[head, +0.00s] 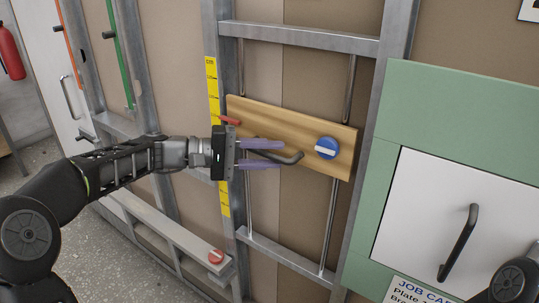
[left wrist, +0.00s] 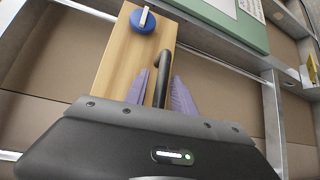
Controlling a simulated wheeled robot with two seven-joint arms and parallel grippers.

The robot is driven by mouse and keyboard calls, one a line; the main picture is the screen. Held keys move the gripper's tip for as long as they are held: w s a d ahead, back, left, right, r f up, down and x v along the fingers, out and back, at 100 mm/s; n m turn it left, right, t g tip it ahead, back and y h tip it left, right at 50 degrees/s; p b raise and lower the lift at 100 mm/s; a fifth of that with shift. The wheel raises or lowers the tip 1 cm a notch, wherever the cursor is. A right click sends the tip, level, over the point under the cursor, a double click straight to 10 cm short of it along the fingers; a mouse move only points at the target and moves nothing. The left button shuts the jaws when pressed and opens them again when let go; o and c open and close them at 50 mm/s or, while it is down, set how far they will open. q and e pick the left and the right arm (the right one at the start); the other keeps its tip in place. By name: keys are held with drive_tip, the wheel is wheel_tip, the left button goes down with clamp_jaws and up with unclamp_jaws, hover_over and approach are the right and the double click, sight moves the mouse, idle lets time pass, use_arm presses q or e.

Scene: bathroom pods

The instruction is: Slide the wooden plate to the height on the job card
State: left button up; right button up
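The wooden plate (head: 300,122) sits on two vertical metal rods in the wall frame. It carries a dark bar handle (head: 290,158) and a blue knob (head: 326,148) with a white bar. A red pointer (head: 229,121) at its left end reaches towards the yellow scale (head: 212,92), whose numbers are too small to read. My left gripper (head: 262,154) is open, its purple fingers on either side of the handle with gaps showing. The left wrist view also shows the handle (left wrist: 162,75) between the fingers. The job card (head: 408,291) is cut off at the bottom edge. My right gripper is not in view.
A green panel with a white door (head: 425,200) and dark handle stands to the right. A metal crossbar (head: 300,38) lies above the plate and another (head: 285,262) below. A grey ledge with a red knob (head: 216,256) is at lower left.

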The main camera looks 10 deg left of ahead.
use_arm(q)
drive_tip(key=shift+o, duration=0.4)
drive_tip(key=shift+f, duration=0.1)
drive_tip(key=shift+s+a, duration=0.1)
drive_tip(key=shift+a, duration=0.15)
drive_tip(key=b+v, duration=0.1)
drive_tip(key=v, duration=0.6)
drive_tip(key=shift+s+a, duration=0.1)
drive_tip(key=shift+a, duration=0.05)
